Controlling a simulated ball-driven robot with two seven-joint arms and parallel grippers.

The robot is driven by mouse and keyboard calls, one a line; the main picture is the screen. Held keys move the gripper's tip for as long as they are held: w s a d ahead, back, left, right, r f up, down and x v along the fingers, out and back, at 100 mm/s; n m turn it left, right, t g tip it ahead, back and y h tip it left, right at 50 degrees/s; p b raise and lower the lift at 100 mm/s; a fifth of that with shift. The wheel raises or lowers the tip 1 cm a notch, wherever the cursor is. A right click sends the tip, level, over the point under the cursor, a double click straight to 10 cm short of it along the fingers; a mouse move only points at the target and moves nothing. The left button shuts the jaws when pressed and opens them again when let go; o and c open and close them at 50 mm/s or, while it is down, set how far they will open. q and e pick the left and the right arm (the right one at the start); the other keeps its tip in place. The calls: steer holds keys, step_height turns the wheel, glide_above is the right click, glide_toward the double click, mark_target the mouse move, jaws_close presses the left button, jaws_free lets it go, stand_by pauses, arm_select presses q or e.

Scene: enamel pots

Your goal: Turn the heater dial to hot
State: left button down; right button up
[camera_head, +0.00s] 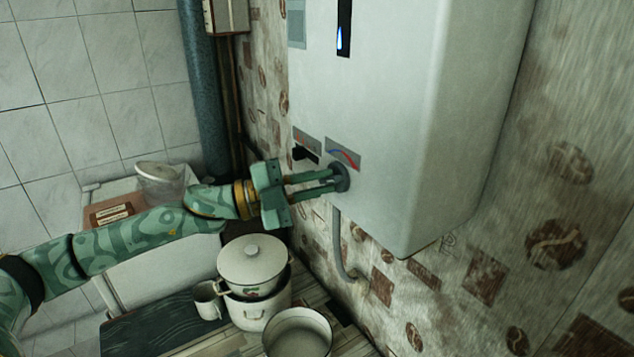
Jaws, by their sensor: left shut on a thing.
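The white heater (385,110) hangs on the patterned wall. Its round dark dial (342,178) is on the lower left part of its front, just below a small plate with a blue and red marking (343,154). My left gripper (335,180) reaches in from the left and is shut on the dial, with its two green fingers at the dial's sides. The fingers partly cover the dial, so I cannot tell where it points. A small blue flame (340,40) shows in the heater's dark window. My right gripper is not in view.
Below my arm stand a lidded enamel pot (252,268), a white mug (208,300) and an open pot (298,334) on the counter. A grey pipe (342,245) runs down below the heater.

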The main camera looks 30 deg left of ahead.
arm_select(q)
steer(key=c, duration=1.4)
jaws_free()
steer(key=shift+c, duration=0.2)
steer(key=shift+s+a+f, duration=0.1)
steer(key=shift+a+f, duration=0.1)
steer(key=b+v, duration=0.3)
steer(key=v, duration=1.3)
steer(key=shift+d, duration=0.1)
